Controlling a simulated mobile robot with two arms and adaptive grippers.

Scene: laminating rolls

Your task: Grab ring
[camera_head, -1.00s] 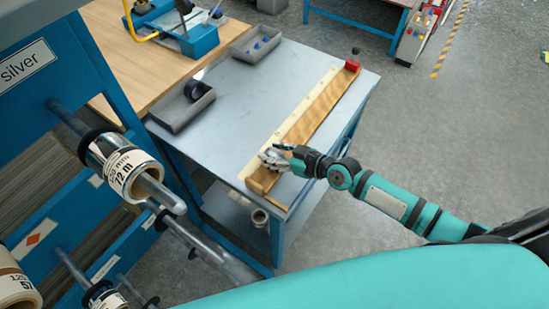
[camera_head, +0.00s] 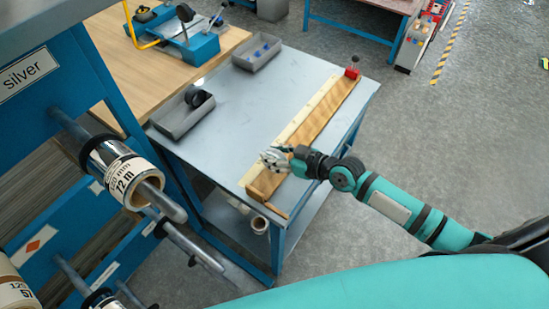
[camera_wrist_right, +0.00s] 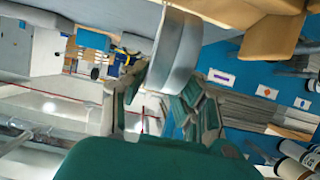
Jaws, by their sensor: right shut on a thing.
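My right gripper (camera_head: 274,160) is over the near end of the wooden board on the metal table. Its fingers (camera_wrist_right: 160,105) are shut on a grey, smooth curved ring (camera_wrist_right: 178,50), which shows large in the right wrist view. In the head view the silvery ring (camera_head: 272,157) is small and partly hidden by the fingers. I cannot tell whether it touches the board. A black ring (camera_head: 196,97) stands in a grey tray (camera_head: 170,125) at the table's left side. My left gripper is not in view.
The wooden board (camera_head: 318,122) with a pale ruler strip lies along the table's right side, with a red stop (camera_head: 352,73) at its far end. A second grey tray (camera_head: 262,62) holds blue pieces. A blue rack (camera_head: 55,130) with rolls (camera_head: 125,172) stands at left. The table's middle is clear.

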